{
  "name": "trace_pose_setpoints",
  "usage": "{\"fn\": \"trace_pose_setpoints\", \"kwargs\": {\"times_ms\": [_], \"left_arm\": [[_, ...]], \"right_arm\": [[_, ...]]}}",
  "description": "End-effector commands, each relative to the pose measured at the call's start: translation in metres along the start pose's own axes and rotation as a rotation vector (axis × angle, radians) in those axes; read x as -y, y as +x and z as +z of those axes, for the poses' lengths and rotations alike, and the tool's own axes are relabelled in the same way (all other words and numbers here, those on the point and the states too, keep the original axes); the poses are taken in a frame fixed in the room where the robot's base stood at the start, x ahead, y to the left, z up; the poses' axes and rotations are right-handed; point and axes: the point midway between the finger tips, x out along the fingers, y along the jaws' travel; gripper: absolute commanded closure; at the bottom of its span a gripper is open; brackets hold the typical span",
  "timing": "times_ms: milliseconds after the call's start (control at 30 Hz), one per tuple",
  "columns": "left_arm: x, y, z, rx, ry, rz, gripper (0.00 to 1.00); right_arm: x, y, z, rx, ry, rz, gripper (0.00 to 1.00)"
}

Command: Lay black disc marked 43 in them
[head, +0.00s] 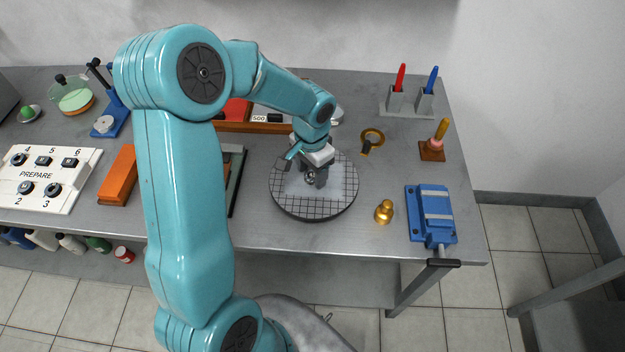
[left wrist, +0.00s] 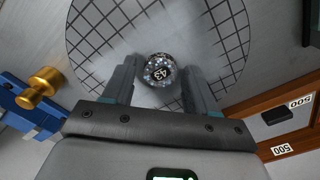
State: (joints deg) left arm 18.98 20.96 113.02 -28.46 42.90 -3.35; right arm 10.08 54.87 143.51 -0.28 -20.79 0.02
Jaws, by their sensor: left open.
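The black disc marked 43 (left wrist: 160,71) lies on a round plate with a grid (head: 318,205), near its middle; its rim looks speckled silver. In the head view the disc (head: 310,178) is partly hidden by my left gripper (head: 316,178). The left gripper is open and points down over the plate. In the left wrist view its two fingers (left wrist: 160,78) stand on either side of the disc, with gaps visible on both sides. A blue vise (head: 432,206) with pale jaw bars stands at the right front of the table. My right gripper is not in view.
A brass weight (head: 384,211) stands between the plate and the vise. A brass ring magnifier (head: 371,138), a plunger-like tool (head: 434,143) and a pen holder (head: 407,101) are further back. A wooden tray (head: 258,127) lies behind the plate. The button panel (head: 44,179) is far left.

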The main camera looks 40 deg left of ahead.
Motion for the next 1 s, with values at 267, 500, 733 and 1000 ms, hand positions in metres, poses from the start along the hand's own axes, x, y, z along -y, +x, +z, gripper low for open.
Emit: {"fn": "trace_pose_setpoints", "kwargs": {"times_ms": [267, 500, 733, 1000], "left_arm": [[0.000, -0.001, 0.000, 0.000, 0.000, 0.000, 0.78], [0.000, -0.004, 0.000, -0.001, 0.000, 0.000, 0.86], [0.000, -0.024, 0.000, 0.000, 0.000, 0.000, 0.86], [0.000, -0.047, 0.000, -0.002, 0.000, 0.000, 0.86]], "right_arm": [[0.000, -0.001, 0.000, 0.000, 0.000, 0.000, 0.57], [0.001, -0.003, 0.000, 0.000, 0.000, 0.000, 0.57], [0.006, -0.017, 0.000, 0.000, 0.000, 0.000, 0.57], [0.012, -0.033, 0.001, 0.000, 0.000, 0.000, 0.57]]}}
